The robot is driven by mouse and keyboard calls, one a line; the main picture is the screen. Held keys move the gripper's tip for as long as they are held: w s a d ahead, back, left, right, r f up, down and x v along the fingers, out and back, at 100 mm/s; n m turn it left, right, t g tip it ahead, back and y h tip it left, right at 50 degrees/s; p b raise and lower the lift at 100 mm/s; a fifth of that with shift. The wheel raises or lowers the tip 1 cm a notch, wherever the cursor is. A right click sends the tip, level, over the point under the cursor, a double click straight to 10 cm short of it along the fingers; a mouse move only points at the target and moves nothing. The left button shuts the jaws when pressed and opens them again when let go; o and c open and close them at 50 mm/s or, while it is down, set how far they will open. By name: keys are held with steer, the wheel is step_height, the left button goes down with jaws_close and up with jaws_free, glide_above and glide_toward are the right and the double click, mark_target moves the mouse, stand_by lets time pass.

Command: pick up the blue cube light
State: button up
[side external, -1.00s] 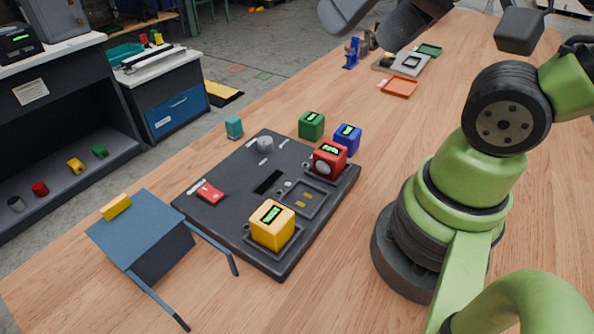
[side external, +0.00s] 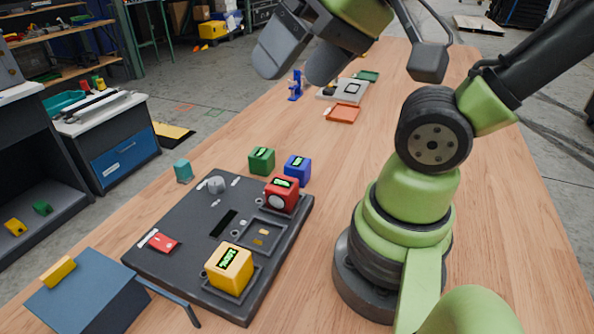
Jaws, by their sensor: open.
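The blue cube light (side external: 297,168) sits upright on the wooden table just beyond the black board, with a lit green display on its top. The red cube light (side external: 282,194) stands on the board in front of it and overlaps its lower edge in the picture. The green cube light (side external: 262,160) stands to its left on the table. The yellow cube light (side external: 230,269) sits in a near recess of the board. My gripper (side external: 311,52) is high above the table at the top of the view, open and empty, clear of all the cubes.
The black board (side external: 185,238) carries a red switch, a grey knob and an empty recess. A teal block (side external: 183,171) stands behind it. A blue-grey box (side external: 85,300) is at front left. An orange tray (side external: 343,113) and a blue item (side external: 295,86) are farther back.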

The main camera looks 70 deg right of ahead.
steer(key=n+g+h, duration=0.2)
steer(key=n+g, duration=0.2)
steer(key=g, duration=0.3)
glide_above(298, 162)
step_height(298, 162, down, 18)
steer(key=shift+w+d+f, duration=0.15)
step_height(298, 162, down, 4)
steer(key=shift+f, duration=3.1)
steer(key=c, duration=1.1)
steer(key=shift+c, duration=0.2)
